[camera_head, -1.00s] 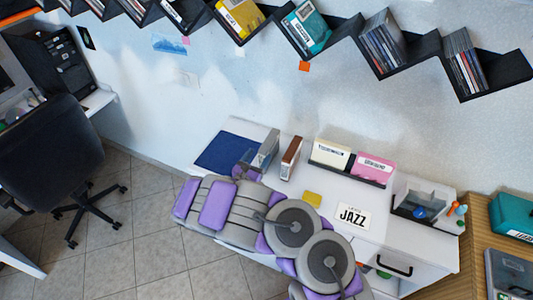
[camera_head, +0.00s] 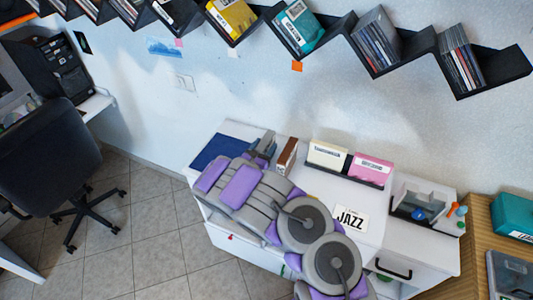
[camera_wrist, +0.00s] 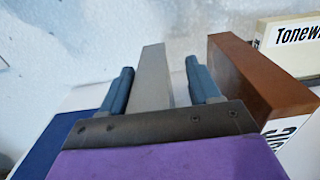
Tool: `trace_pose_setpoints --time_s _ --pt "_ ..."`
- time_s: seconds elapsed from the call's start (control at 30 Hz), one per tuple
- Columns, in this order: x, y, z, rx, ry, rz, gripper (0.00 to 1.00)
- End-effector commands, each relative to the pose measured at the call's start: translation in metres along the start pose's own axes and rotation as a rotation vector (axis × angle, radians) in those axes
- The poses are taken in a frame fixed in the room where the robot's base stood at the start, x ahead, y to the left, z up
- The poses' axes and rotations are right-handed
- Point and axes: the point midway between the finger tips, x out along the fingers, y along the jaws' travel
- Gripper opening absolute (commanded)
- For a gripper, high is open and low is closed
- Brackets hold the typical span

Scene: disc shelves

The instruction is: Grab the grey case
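The grey case (camera_wrist: 152,78) stands upright in the wrist view, between the two blue-grey fingers of my gripper (camera_wrist: 159,66). The left finger is close beside the case, and a gap shows between the case and the right finger. The gripper is open; the case's lower part is hidden behind the gripper's front edge. In the head view my gripper (camera_head: 262,146) is at the back of the white desk, and it and my arm hide most of the case.
A brown case (camera_wrist: 255,80) stands close to the right of my gripper. Further right are a cream case (camera_head: 327,155) and a pink case (camera_head: 370,170) in a black holder. A dark blue mat (camera_head: 220,151) lies to the left. The wall is close behind.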

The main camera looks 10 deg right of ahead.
Motion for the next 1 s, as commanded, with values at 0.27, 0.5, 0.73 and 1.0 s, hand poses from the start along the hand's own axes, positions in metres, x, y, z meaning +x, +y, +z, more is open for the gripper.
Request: trace_pose_setpoints --time_s 0.27,0.5,0.73,1.0 --pt "-0.0023 0.0030 -0.0004 -0.001 -0.001 0.002 0.34" --pt "0.0007 -0.0010 -0.0002 0.002 0.001 0.001 0.11" --pt "0.0000 -0.0003 -0.0002 0.001 0.001 0.001 0.00" --pt "-0.0016 0.0019 -0.0003 0.000 0.000 0.002 0.00"
